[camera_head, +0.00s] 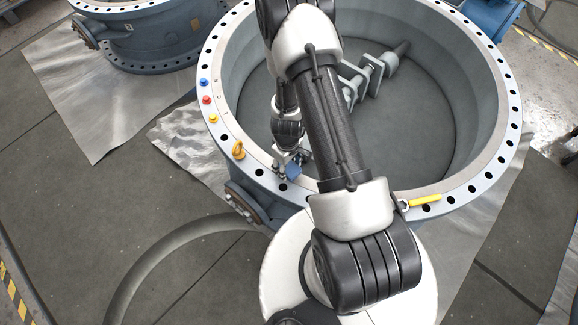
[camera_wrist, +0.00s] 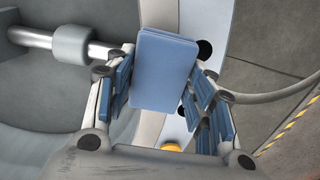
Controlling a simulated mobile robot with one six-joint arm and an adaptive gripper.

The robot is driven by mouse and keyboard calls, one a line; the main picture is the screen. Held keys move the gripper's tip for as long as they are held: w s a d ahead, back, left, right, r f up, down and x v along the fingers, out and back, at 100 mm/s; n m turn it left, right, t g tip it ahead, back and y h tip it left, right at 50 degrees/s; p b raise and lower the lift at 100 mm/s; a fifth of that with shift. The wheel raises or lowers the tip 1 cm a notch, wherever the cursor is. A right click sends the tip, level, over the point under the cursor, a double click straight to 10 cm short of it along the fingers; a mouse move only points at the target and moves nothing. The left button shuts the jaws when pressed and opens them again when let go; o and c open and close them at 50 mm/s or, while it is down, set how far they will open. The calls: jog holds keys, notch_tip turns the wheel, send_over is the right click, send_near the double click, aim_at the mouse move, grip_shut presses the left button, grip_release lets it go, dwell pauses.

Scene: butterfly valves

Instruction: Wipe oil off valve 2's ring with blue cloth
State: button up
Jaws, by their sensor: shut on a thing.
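The nearest large valve has a grey-blue body and a round flange ring (camera_head: 507,140) with bolt holes around it. I cannot read a number that marks it as valve 2. My gripper (camera_head: 288,163) is over the near-left part of this ring, partly hidden by my arm. It is shut on the blue cloth (camera_head: 293,171), a folded pad that also shows between the fingers in the wrist view (camera_wrist: 165,70). The ring (camera_wrist: 212,30) lies behind the cloth there. I cannot tell whether the cloth touches it. No oil is clearly visible.
Blue (camera_head: 204,82), red (camera_head: 206,100) and yellow (camera_head: 212,118) pieces sit on the ring's left side. A yellow-orange eyebolt (camera_head: 238,150) stands near my gripper. A yellow-handled tool (camera_head: 424,200) lies at the front right. Another valve (camera_head: 150,35) stands at the upper left.

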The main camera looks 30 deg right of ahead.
jog(key=shift+s+r+p, duration=0.25)
jog(key=shift+r+p, duration=0.05)
jog(key=shift+r, duration=0.35)
notch_tip(320, 180, up, 4)
jog(key=p, duration=0.4)
jog(key=shift+r, duration=0.2)
jog(key=shift+f, duration=0.1)
